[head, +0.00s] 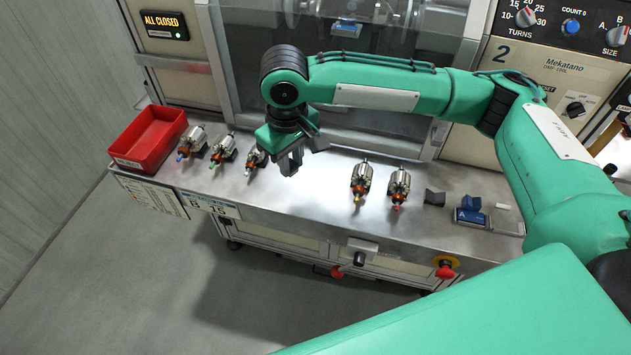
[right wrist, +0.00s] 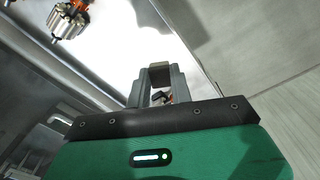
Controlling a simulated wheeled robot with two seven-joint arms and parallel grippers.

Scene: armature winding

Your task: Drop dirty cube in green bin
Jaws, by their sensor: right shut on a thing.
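In the head view the cube is too small and dark to make out apart from the fingers. No green bin shows in either view; the only bin is a red one (head: 151,138) at the worktop's left end. My left gripper is not in view.
Several armatures stand on the worktop, including two to the right (head: 361,181) (head: 399,187) of the gripper. The machine's clear guard (head: 370,125) rises behind.

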